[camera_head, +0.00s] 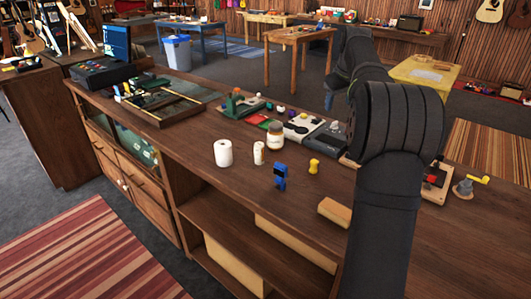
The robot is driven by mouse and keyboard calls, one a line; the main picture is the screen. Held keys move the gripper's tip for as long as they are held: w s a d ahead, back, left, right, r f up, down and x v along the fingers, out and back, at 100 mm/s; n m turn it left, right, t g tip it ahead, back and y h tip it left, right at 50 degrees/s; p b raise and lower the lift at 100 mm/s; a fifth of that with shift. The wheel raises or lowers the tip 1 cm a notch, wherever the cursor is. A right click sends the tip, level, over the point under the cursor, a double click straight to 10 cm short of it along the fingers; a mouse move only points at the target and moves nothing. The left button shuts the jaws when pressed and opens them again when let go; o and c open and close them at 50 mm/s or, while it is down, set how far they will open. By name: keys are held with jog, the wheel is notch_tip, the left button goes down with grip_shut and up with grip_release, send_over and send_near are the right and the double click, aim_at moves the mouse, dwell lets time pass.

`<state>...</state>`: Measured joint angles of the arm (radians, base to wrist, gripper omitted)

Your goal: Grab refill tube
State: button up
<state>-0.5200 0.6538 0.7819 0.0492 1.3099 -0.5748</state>
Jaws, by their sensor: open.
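My dark arm rises from the bottom right and bends over the counter, its far part reaching to the top middle. My gripper's fingers cannot be made out in this view. No thing can be told for sure as the refill tube. A small pale upright cylinder with a label (259,153) stands on the wooden counter (225,191), between a white roll (223,153) and a jar with a pale lid (275,135). My arm is apart from these and hides part of the counter at the right.
A blue object (280,177) and a yellow object (314,166) stand in front of the jar. A tan block (334,212) lies near the front edge beside my arm. A grey device (327,139) lies behind. A wooden frame (172,101) lies at the left.

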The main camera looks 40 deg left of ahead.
jog(key=s+a+f+n+g+h, duration=0.1)
jog(key=s+a, duration=0.2)
jog(key=a, duration=0.4)
jog(key=s+a+f+n+g, duration=0.1)
jog(key=s+a+f, duration=0.15)
jog(key=a, duration=0.35)
jog(key=n+g+h, duration=0.1)
jog(key=g+h, duration=0.1)
send_near(260, 143)
jog(key=f, duration=0.9)
jog(key=shift+s+d+f, duration=0.1)
jog(key=shift+s+d, duration=0.1)
jog(key=shift+s, duration=0.05)
jog(key=shift+s+f, duration=0.15)
jog(key=shift+f, duration=1.2)
jog(key=shift+s+f, duration=0.1)
jog(key=shift+f, duration=1.3)
jog(key=c, duration=1.1)
